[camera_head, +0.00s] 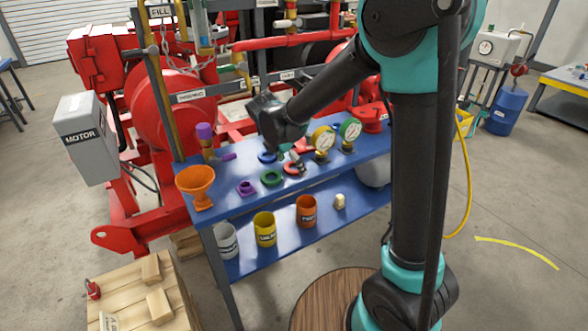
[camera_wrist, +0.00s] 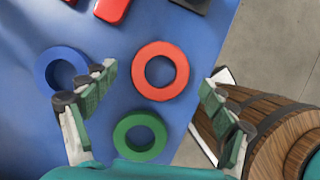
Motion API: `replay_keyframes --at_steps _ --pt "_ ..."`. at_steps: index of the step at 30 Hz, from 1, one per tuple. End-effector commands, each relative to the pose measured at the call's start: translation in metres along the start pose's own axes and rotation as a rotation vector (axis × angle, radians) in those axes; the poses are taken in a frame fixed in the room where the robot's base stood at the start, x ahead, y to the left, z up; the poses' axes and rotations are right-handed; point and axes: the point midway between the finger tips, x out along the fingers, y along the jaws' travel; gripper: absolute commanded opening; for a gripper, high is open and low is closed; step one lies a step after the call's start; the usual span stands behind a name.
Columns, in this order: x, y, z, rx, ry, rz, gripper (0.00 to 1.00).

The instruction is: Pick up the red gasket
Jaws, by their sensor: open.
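The red gasket (camera_wrist: 160,71) is a flat ring lying on the blue table top in the wrist view. It lies just beyond and between the fingertips of my gripper (camera_wrist: 157,82), which is open and empty. In the head view the red gasket (camera_head: 292,168) shows partly, close under my gripper (camera_head: 290,153). A blue gasket (camera_wrist: 62,69) lies to its left, partly covered by a finger. A green gasket (camera_wrist: 140,136) lies between the fingers, nearer the palm.
The blue table (camera_head: 232,198) also holds an orange funnel (camera_head: 197,185), a purple part (camera_head: 246,188) and two gauges (camera_head: 323,140) right of my gripper. Several cups, one of them yellow (camera_head: 265,229), stand on the lower shelf. A red object (camera_wrist: 112,10) lies beyond the gaskets.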

Motion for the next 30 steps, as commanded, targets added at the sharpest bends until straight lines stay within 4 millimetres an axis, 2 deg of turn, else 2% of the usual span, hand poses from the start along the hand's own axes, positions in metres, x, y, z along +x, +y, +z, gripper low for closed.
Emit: replay_keyframes --at_steps 1,12,14,23,30 --pt "0.000 0.000 0.000 0.000 0.000 0.000 0.84" --pt "0.000 0.000 0.000 0.000 0.000 0.000 0.38" --pt "0.000 0.000 0.000 0.000 0.000 0.000 0.32" --pt "-0.002 0.000 0.001 0.000 0.000 0.000 0.32" --pt "-0.023 0.000 0.009 0.000 0.000 0.000 0.32"
